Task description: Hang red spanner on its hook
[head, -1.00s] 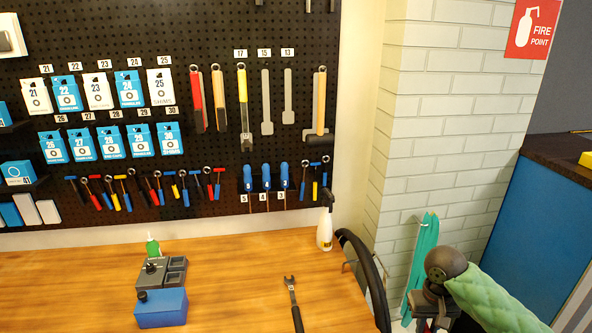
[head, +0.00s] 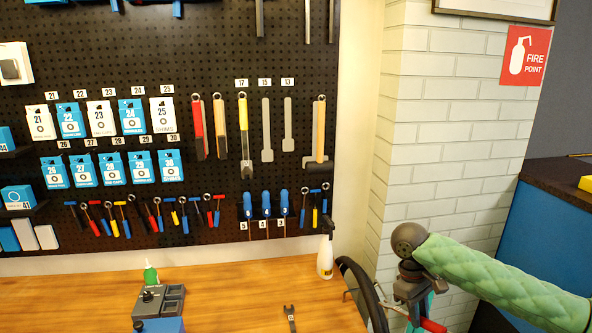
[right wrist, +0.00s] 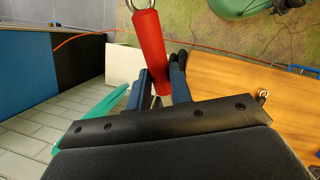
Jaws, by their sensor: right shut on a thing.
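A red-handled tool, taken as the red spanner (right wrist: 149,50), is held in my right gripper (right wrist: 161,82). Its handle runs up between the fingers and a metal ring shows at its top end. In the head view the right gripper (head: 419,306) is at the lower right, in front of the white brick wall, with a bit of the red handle (head: 433,325) at the bottom edge. The spanner's other end is hidden. The pegboard (head: 215,60) with hanging tools is up and left of the gripper. My left gripper is not in view.
Another red-handled tool (head: 196,118) hangs on the board beside a yellow-handled one (head: 220,120). A hammer (head: 320,130) hangs at the board's right. A white spray bottle (head: 325,257) and a dark wrench (head: 290,318) are on the wooden table (head: 235,290).

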